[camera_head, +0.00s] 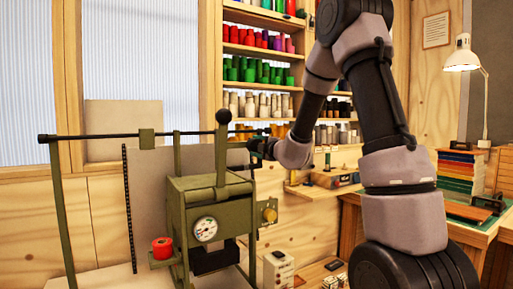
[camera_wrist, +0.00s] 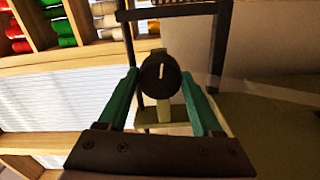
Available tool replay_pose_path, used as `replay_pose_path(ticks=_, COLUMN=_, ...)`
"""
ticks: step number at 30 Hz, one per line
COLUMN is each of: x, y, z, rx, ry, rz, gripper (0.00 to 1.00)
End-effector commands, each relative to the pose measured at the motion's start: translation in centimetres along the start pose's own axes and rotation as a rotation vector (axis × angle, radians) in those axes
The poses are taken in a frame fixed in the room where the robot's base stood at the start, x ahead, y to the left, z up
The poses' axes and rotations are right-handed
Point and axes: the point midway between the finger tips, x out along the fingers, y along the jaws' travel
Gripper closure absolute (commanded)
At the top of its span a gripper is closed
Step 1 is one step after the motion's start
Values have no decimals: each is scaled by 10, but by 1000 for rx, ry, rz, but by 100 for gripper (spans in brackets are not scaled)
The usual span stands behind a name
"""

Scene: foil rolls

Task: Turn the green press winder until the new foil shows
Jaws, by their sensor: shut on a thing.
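The green press (camera_head: 212,205) stands left of centre in the head view, with a round white gauge on its front. A red foil roll (camera_head: 162,248) sits on a small bracket at its left. My gripper (camera_head: 258,147) is at the upper right of the press, near the end of a black rod. In the wrist view, the teal fingers of my gripper (camera_wrist: 160,80) are shut on the black round winder knob (camera_wrist: 160,73), one finger on each side. A pale mark on the knob's face stands nearly upright. Any foil strip under the press is hidden or too small to tell.
A black ball-topped lever (camera_head: 223,117) rises from the press close to my gripper. A brass knob (camera_head: 270,215) sticks out at its right. Shelves of coloured rolls (camera_head: 262,70) stand behind. A desk with a lamp (camera_head: 465,55) is at the right.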

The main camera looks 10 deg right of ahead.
Motion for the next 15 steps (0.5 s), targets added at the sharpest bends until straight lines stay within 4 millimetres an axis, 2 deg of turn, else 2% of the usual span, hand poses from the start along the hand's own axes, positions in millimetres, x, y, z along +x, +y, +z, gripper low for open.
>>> replay_pose_path(ticks=8, x=0, y=-2, z=0, rx=-1, ry=0, rz=-4, gripper=89)
replay_pose_path(ticks=9, x=0, y=-2, z=0, rx=-1, ry=0, rz=-4, gripper=22)
replay_pose_path(ticks=10, x=0, y=-2, z=0, rx=-1, ry=0, rz=-4, gripper=11)
replay_pose_path(ticks=11, x=0, y=-2, z=0, rx=-1, ry=0, rz=-4, gripper=3)
replay_pose_path(ticks=15, x=0, y=-1, z=0, rx=-1, ry=0, rz=-2, gripper=3)
